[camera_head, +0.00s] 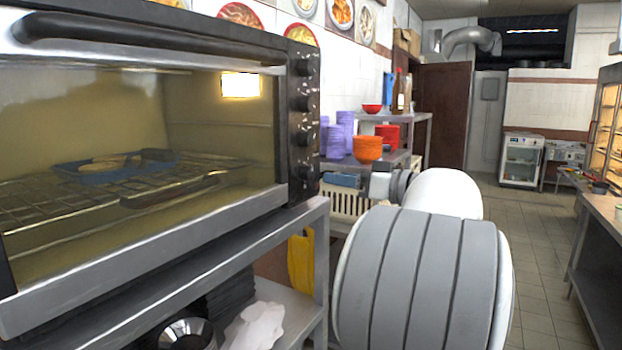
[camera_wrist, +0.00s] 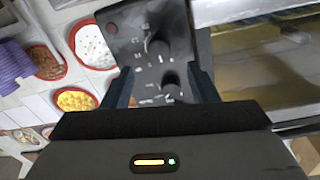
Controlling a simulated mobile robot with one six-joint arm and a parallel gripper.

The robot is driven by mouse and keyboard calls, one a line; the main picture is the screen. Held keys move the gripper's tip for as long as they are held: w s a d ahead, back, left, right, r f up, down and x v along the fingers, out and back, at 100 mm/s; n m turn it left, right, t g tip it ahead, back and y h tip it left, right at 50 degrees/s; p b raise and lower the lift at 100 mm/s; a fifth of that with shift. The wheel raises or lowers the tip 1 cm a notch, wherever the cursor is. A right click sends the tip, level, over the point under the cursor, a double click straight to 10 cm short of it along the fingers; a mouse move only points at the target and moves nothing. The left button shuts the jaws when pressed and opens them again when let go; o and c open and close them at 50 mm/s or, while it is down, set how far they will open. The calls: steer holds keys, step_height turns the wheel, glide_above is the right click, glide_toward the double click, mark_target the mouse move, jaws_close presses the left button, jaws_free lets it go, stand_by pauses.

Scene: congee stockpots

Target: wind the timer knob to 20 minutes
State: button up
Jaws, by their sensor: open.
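The oven (camera_head: 150,190) stands at the left in the head view, with its glass door shut. Its black control panel (camera_head: 297,125) on the door's right carries several dark knobs in a column; a upper knob (camera_head: 305,68) and a lower knob (camera_head: 306,172) show there. I cannot read which one is the timer. In the wrist view my gripper (camera_wrist: 163,88) is open, its dark fingers spread in front of the panel. One knob (camera_wrist: 171,84) shows between the fingertips and another knob (camera_wrist: 158,48) just beyond. No contact with either is visible.
The oven sits on a steel stand (camera_head: 320,255) with a lower shelf. Orange bowls (camera_head: 367,148) and purple stacks (camera_head: 340,138) stand behind it on the right. A tiled floor (camera_head: 545,235) is open at the right, beside a counter (camera_head: 600,240).

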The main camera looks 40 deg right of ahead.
mark_target(312, 174)
steer(key=x, duration=0.6)
steer(key=shift+w+p, duration=0.35)
steer(key=shift+c, duration=0.5)
